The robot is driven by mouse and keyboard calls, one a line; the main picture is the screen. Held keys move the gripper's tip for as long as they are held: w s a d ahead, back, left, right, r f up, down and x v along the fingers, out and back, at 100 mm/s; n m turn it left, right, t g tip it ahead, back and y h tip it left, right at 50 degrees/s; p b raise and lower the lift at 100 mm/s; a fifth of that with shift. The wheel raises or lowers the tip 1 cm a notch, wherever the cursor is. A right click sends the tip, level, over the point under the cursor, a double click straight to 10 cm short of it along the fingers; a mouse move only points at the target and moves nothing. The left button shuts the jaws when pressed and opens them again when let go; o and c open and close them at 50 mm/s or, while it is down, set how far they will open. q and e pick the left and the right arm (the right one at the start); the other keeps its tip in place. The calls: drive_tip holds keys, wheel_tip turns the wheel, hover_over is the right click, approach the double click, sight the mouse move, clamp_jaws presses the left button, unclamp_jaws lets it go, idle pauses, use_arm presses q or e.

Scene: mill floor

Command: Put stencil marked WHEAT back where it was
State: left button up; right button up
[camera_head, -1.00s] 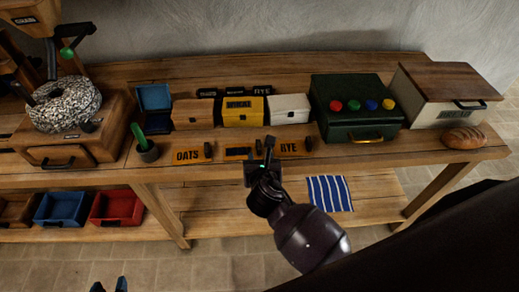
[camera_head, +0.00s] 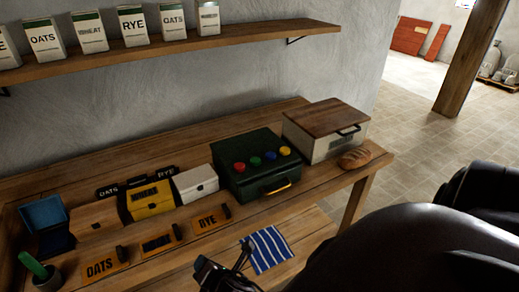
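Three orange stencils with black knobs lie in a row along the bench's front: OATS (camera_head: 100,267) at left, a middle one (camera_head: 159,244) whose dark word is hard to read, and RYE (camera_head: 211,219) at right. The middle one lies flat between the other two, apart from my gripper. My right gripper (camera_head: 238,258) is at the bottom edge, in front of the bench and beside the striped cloth. I see no stencil in it, but its finger gap is unclear. My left gripper is not in view.
Behind the stencils stand a yellow box (camera_head: 151,208), a white box (camera_head: 195,184), a green box with coloured knobs (camera_head: 257,187) and black OATS and RYE labels. A striped cloth (camera_head: 267,249) lies below. Bread (camera_head: 355,158) sits at right. A shelf (camera_head: 180,50) holds grain packs.

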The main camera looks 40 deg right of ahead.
drive_tip(key=s+d+f+m, duration=0.1)
drive_tip(key=s+d+m, duration=0.3)
drive_tip(key=m, duration=0.7)
drive_tip(key=s+d+f+m+y, duration=0.1)
drive_tip(key=s+d+m, duration=0.3)
drive_tip(key=m, duration=0.7)
drive_tip(key=shift+s+d+f, duration=0.25)
drive_tip(key=shift+s+f, duration=0.5)
drive_tip(key=shift+s, duration=0.55)
